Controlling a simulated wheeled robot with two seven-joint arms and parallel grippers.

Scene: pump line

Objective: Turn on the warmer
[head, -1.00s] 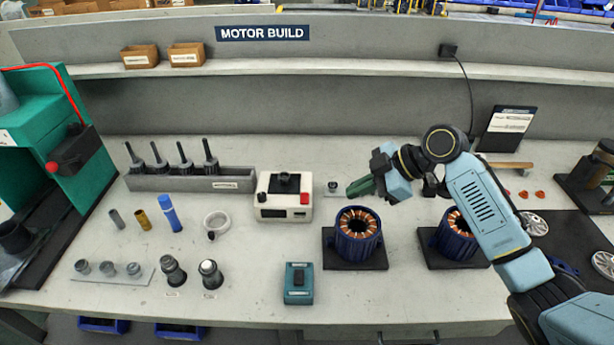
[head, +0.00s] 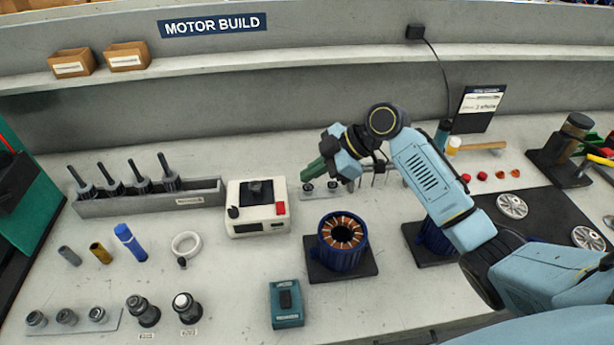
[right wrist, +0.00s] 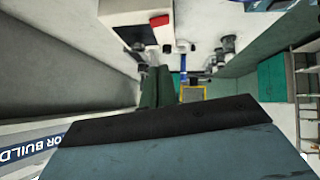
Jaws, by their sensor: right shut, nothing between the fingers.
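The warmer appears to be the white box (head: 257,213) with a black block on top, a black knob and a red switch (head: 281,208) at its right front. It stands on the bench left of centre. In the right wrist view the white box (right wrist: 130,14) is at the top, with its red switch (right wrist: 159,20) facing the fingers. My right gripper (head: 308,175) has its green fingers shut and empty, above the bench just right of and behind the box, apart from it. The fingers (right wrist: 157,85) also show in the wrist view. My left gripper is not in view.
A wound blue stator (head: 342,240) stands on a black base to the right of the box. A teal device (head: 287,304) lies in front. A grey rack (head: 150,199) with several upright tools is to the left. A white ring (head: 186,246) lies front left.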

